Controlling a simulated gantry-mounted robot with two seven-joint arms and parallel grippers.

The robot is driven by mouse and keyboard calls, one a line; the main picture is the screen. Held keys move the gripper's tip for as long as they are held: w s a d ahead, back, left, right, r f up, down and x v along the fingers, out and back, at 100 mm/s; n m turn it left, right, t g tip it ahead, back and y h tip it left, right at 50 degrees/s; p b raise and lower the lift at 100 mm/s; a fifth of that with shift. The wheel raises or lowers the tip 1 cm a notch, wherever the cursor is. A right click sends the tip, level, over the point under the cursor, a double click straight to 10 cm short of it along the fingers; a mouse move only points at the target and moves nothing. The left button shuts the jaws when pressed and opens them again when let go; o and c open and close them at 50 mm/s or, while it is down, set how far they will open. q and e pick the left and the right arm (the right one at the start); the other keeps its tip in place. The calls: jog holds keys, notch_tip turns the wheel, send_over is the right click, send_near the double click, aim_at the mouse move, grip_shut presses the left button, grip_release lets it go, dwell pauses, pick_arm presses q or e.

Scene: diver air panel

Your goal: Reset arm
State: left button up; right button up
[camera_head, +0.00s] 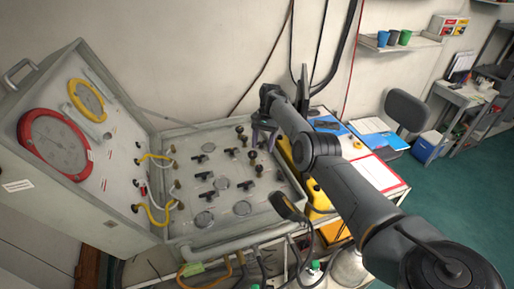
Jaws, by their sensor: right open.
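My right arm comes in from the lower right and reaches up over the right edge of the diver air panel (222,232). My right gripper (262,140) is at its end, above the panel's far right corner, near black valve knobs. Its jaws are open, and I see nothing held between them. The panel's flat face carries several black T-handles and knobs and round metal discs. Its raised lid (115,160) holds a large red-rimmed gauge (56,143) and a smaller yellow-rimmed gauge (87,100). My left gripper is not in view.
Yellow hoses (155,213) join the lid to the panel. Right of the panel, a table holds papers (380,174) and a yellow case, partly behind my arm. Hoses hang below the front edge. A chair (406,111), a desk and a wall shelf (400,43) stand farther back; green floor lies open at right.

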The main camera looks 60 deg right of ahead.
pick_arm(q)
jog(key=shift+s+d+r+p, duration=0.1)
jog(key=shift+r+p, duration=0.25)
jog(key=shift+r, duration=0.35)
pick_arm(e)
jog(key=shift+v, duration=1.1)
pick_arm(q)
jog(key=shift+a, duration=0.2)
pick_arm(e)
jog(key=shift+r, duration=0.1)
